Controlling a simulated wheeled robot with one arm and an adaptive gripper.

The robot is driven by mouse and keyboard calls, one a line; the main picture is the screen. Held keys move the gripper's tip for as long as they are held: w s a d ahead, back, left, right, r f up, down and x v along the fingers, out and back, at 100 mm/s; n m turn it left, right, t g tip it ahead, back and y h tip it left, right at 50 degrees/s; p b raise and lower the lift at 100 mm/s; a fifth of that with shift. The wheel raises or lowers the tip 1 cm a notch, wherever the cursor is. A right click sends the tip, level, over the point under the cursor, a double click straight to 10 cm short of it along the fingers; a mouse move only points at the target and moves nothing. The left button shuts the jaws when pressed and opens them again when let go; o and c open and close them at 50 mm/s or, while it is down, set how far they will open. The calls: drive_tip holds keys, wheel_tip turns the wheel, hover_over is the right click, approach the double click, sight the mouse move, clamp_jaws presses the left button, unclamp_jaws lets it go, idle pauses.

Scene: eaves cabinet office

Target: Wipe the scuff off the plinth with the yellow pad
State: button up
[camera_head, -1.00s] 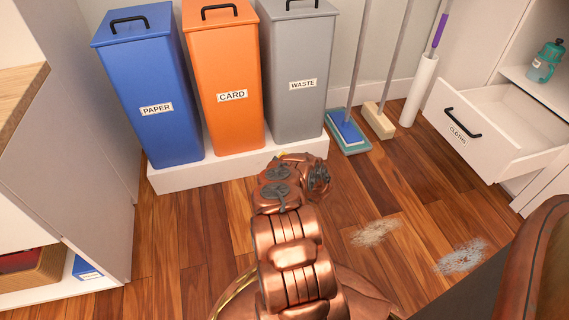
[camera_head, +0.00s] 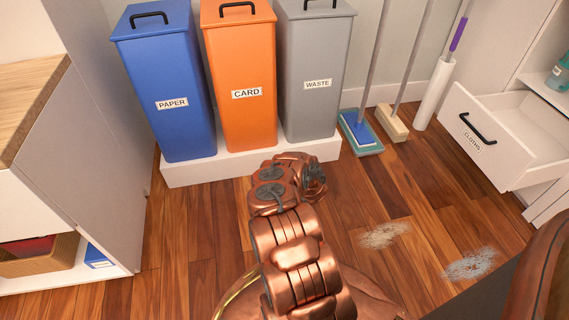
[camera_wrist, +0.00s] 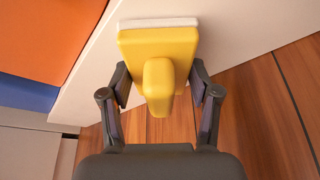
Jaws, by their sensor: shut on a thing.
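The yellow pad (camera_wrist: 158,45) has a block handle and a white face at its far edge. My gripper (camera_wrist: 158,84) is shut on it, one finger at each side. The pad's white face is up against or very close to the white plinth (camera_wrist: 235,28); I cannot tell whether they touch. In the head view the plinth (camera_head: 190,173) is the low white base under the bins, and my arm hides the pad and gripper in front of it. I see no scuff on the plinth; part of its front is hidden.
Blue paper (camera_head: 172,80), orange card (camera_head: 240,75) and grey waste (camera_head: 314,70) bins stand on the plinth. Mops (camera_head: 361,132) lean at right beside the open cloths drawer (camera_head: 485,145). Two pale floor marks (camera_head: 385,234) lie to the right. A cabinet (camera_head: 95,170) stands left.

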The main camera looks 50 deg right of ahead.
drive_tip(key=shift+w+a, duration=1.15)
drive_tip(key=shift+a, duration=0.3)
drive_tip(key=shift+w+a, duration=1.15)
drive_tip(key=shift+a, duration=0.25)
drive_tip(key=shift+s+a+p, duration=0.35)
drive_tip(key=shift+s+a, duration=0.6)
drive_tip(key=shift+s, duration=0.25)
drive_tip(key=shift+s+a+p, duration=0.3)
drive_tip(key=shift+s+a, duration=0.6)
drive_tip(key=shift+s, duration=0.25)
drive_tip(key=shift+s+a, duration=0.95)
drive_tip(key=shift+s, duration=0.3)
